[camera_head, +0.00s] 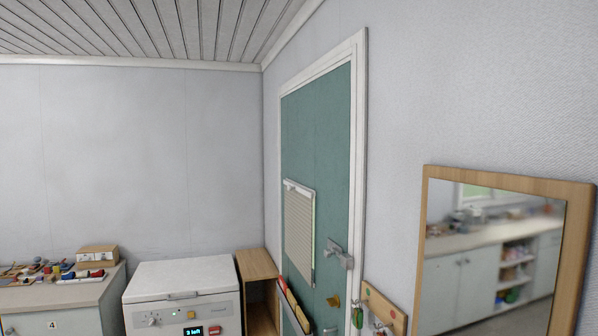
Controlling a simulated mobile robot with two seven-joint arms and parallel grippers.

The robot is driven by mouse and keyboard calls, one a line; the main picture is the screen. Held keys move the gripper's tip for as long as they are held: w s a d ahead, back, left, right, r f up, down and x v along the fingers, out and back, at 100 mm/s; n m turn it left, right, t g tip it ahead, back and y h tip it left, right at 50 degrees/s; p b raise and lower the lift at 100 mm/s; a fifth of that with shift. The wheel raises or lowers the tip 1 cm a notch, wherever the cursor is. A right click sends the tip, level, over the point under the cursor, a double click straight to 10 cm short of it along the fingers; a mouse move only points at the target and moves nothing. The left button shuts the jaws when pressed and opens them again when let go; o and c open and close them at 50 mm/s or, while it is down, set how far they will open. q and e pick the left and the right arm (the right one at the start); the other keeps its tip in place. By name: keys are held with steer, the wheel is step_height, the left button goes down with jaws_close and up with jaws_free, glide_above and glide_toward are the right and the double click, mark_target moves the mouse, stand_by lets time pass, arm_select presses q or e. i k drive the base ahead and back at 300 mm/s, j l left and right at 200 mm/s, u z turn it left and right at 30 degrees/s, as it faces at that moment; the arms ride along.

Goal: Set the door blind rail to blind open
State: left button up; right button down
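The teal door (318,140) stands in the right-hand wall, seen at a steep angle, and looks shut in its white frame. A pale blind (299,228) with fine lines hangs on the middle of the door. Its light rail (298,187) runs along the top edge of the blind. The blind hangs down over its panel. The slats are too small to tell how they are set. Neither of my grippers is in view.
A metal door handle (340,256) and a slanted holder (292,304) are on the door. A white machine (183,278), a wooden shelf unit (257,265) and a cluttered counter (60,295) stand left. A mirror (430,200) hangs right.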

mark_target(293, 188)
steer(key=i+j, duration=0.35)
steer(key=i, duration=0.2)
steer(key=i+j, duration=0.4)
steer(key=i, duration=0.15)
steer(key=i+j, duration=0.35)
steer(key=i, duration=0.2)
steer(key=i+j, duration=0.35)
steer(key=i, duration=0.25)
steer(key=i+j, duration=0.4)
steer(key=i, duration=0.15)
steer(key=i+j, duration=0.15)
steer(key=i, duration=0.25)
steer(key=i+j, duration=0.15)
steer(key=i, duration=0.25)
steer(key=z, duration=0.05)
